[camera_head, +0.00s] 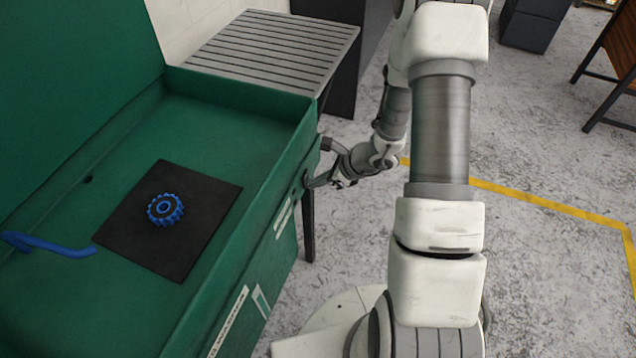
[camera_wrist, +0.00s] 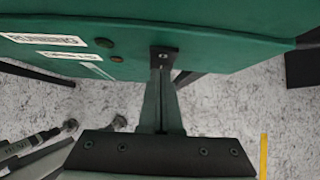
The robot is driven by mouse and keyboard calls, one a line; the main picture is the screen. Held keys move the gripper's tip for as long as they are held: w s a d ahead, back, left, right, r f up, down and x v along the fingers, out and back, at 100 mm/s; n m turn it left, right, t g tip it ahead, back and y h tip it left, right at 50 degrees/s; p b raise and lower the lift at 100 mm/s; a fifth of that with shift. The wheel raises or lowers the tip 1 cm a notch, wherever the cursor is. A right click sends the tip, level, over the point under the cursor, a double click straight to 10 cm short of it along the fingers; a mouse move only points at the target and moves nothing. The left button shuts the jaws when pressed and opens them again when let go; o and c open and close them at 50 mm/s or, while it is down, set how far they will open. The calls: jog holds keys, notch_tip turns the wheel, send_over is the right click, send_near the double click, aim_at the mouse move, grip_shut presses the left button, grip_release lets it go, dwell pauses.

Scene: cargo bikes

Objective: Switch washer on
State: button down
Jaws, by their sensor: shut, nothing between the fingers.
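The green parts washer (camera_head: 255,215) stands at the left with its lid raised. Its front panel (camera_wrist: 220,45) fills the top of the wrist view, with a dark round button (camera_wrist: 104,42) and a small reddish button (camera_wrist: 117,59) beside white labels. A small dark square piece with a round spot is at the end of my fingers; I cannot tell whether it is a switch or part of the fingertips. My gripper (camera_wrist: 162,68) is shut and empty, pointing at the panel. In the head view my gripper (camera_head: 312,181) is close to the washer's front right; contact is unclear.
A blue gear (camera_head: 165,209) lies on a black mat (camera_head: 203,180) in the washer's basin. A blue spout (camera_head: 50,245) hangs over the basin at left. A slatted metal table (camera_head: 270,45) stands behind.

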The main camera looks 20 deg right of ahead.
jog(key=shift+w+a, duration=0.1)
jog(key=shift+a, duration=0.05)
jog(key=shift+r, duration=0.8)
jog(key=shift+p, duration=0.3)
